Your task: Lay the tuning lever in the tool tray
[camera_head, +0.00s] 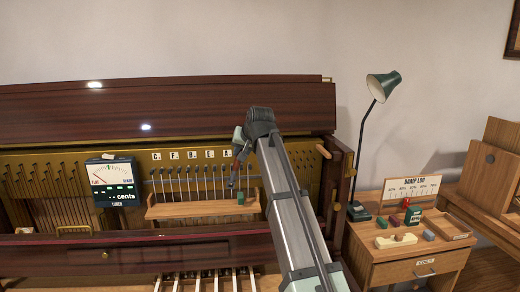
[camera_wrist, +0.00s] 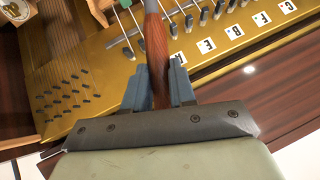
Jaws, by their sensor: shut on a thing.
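My gripper (camera_wrist: 158,72) is shut on the brown wooden handle of the tuning lever (camera_wrist: 156,40), which lies lengthwise between the two blue-grey fingers and reaches past the top of the wrist view. In the head view my gripper (camera_head: 235,170) hangs in front of the piano's strings, above the right part of a wooden ledge. The lever is very small there, and its lower end is hard to make out. A shallow wooden tray (camera_head: 447,226), which looks like the tool tray, is on the small cabinet at right, well away from my gripper.
The wooden ledge (camera_head: 180,209) holds a small green block (camera_head: 240,198). A tuner display (camera_head: 113,183) stands at left. The cabinet (camera_head: 395,268) also carries a green lamp (camera_head: 383,86), a "Damp Log" card (camera_head: 412,188) and several small coloured items. The piano's side post (camera_head: 338,190) stands between.

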